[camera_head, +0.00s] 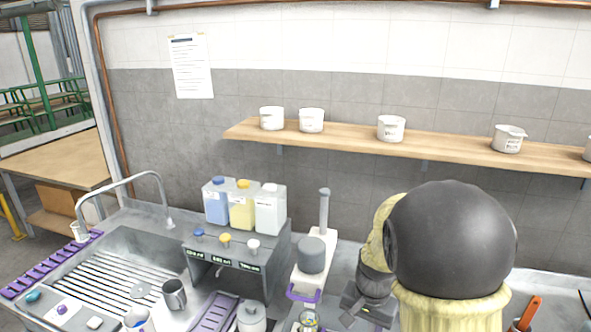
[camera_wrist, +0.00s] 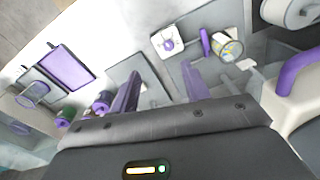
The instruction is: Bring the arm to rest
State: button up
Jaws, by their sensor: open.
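My arm reaches over the counter at the right of the head view, and its large dark joint hides part of the wall and counter. My gripper (camera_head: 362,308) is low over the counter, just right of a grey-and-white machine (camera_head: 311,256). In the wrist view my gripper (camera_wrist: 162,90) has its two purple fingers spread apart. I see nothing held between them. A clear cup with a yellowish rim (camera_wrist: 227,46) lies beyond the right finger. A small white block with a purple knob (camera_wrist: 168,42) is beside it. Whether the fingers touch anything is unclear.
A metal sink (camera_head: 120,262) with a tap is at left. A dispenser with several coloured jugs (camera_head: 243,208) stands mid-counter. A wooden shelf (camera_head: 450,150) with white pots runs along the wall. A purple handle (camera_wrist: 300,70) is close right of my gripper. An orange-handled tool (camera_head: 528,314) is at right.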

jog(key=s+r+n+t, duration=0.1)
jog(key=s+n+t, duration=0.1)
jog(key=s+n, duration=0.4)
jog(key=s, duration=0.4)
jog(key=shift+a+r, duration=0.25)
